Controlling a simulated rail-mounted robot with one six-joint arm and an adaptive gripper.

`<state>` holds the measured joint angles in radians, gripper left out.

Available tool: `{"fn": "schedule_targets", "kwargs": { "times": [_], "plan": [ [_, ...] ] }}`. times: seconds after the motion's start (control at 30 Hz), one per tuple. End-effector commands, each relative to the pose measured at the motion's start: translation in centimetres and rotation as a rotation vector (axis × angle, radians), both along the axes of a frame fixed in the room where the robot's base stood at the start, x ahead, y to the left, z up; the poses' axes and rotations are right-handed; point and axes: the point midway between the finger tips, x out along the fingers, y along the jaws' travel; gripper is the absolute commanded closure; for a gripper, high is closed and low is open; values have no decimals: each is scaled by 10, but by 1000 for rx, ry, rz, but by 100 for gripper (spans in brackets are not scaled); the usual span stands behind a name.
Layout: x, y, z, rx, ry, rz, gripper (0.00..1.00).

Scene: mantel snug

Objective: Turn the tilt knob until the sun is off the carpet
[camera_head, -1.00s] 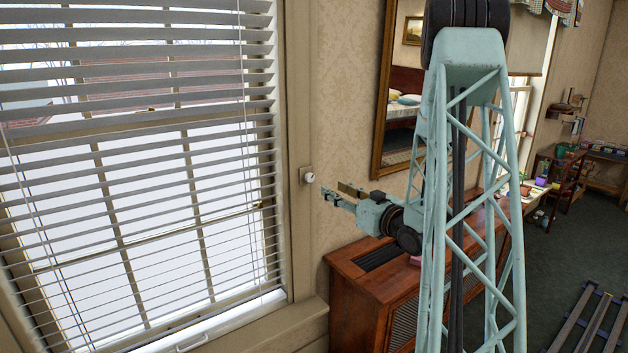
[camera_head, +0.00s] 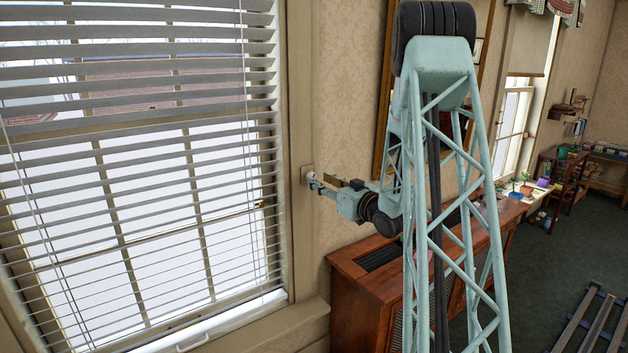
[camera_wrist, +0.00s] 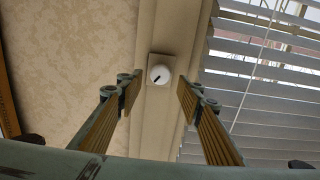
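The tilt knob (camera_wrist: 160,74) is a small white round knob with a dark mark, on a square plate on the window frame. In the head view the knob (camera_head: 309,174) sits right of the blinds, partly hidden by my fingertips. My gripper (camera_wrist: 157,83) is open, with one finger on each side of the knob in the wrist view. In the head view my gripper (camera_head: 325,182) reaches left to the knob; I cannot tell whether it touches. The blinds (camera_head: 140,150) have open slats, with bright daylight between them. The carpet (camera_head: 545,260) is dark green; no clear sun patch shows on it.
A wooden cabinet (camera_head: 355,290) stands below my arm. A framed mirror (camera_head: 382,110) hangs on the wall behind it. The window sill (camera_head: 270,328) juts out below the blinds. Dark rails (camera_head: 590,325) lie on the carpet at lower right.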

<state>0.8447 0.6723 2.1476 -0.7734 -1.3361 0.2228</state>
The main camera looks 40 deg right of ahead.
Motion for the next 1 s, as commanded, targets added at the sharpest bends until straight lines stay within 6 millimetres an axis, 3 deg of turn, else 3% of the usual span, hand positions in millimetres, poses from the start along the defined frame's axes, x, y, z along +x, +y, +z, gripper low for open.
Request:
{"fn": "schedule_targets", "kwargs": {
  "times": [0.2, 0.4, 0.83, 1.0],
  "plan": [
    [26, -2, -1, -2, -1, 1, 66],
    [40, -3, 0, 0, -1, 1, 66],
    [44, -4, 0, 0, 0, 0, 66],
    [44, -4, 0, 0, 0, 0, 82]
  ]
}}
